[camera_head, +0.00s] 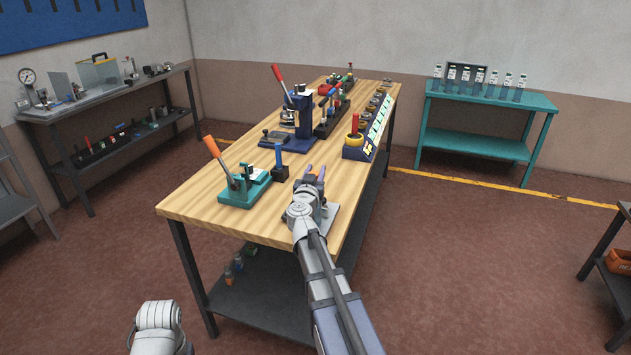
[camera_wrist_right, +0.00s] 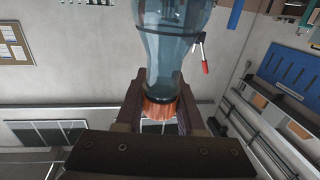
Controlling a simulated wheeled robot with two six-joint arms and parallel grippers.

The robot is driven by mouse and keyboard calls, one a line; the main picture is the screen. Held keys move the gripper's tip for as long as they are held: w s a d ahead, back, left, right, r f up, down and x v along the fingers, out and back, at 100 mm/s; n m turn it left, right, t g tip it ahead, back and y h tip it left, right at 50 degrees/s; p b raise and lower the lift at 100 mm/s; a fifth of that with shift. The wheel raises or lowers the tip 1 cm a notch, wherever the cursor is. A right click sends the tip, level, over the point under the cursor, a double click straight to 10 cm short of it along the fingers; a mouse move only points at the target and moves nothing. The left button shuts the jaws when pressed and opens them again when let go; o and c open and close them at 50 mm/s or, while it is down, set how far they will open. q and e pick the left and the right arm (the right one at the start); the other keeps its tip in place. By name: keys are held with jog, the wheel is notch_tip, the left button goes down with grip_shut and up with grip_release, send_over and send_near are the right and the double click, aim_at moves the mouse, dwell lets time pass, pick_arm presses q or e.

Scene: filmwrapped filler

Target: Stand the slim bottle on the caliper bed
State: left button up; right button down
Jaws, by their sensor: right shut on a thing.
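My right gripper (camera_head: 313,178) is over the near right part of the wooden bench, seen from behind. In the right wrist view my right gripper (camera_wrist_right: 160,100) is shut on a bottle (camera_wrist_right: 172,52) of clear bluish plastic, around its neck and copper-coloured cap (camera_wrist_right: 160,107). The bottle's body runs out of the top of that picture. In the head view the arm and gripper largely hide it. A flat grey plate (camera_head: 331,218) lies on the bench under the gripper; I cannot tell whether it is the caliper bed. My left gripper is not in view.
On the bench (camera_head: 210,207) stand a teal clamp with an orange lever (camera_head: 243,190), a dark blue press (camera_head: 302,122) with a red lever, and a sloped rack (camera_head: 366,140). Several bottles stand on the teal table (camera_head: 480,103) at the back right. A shelf (camera_head: 110,106) is at left.

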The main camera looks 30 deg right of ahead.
jog(key=shift+f, duration=0.35)
jog(key=shift+f, duration=0.15)
jog(key=c, duration=0.5)
grip_release()
jog(key=v, duration=1.2)
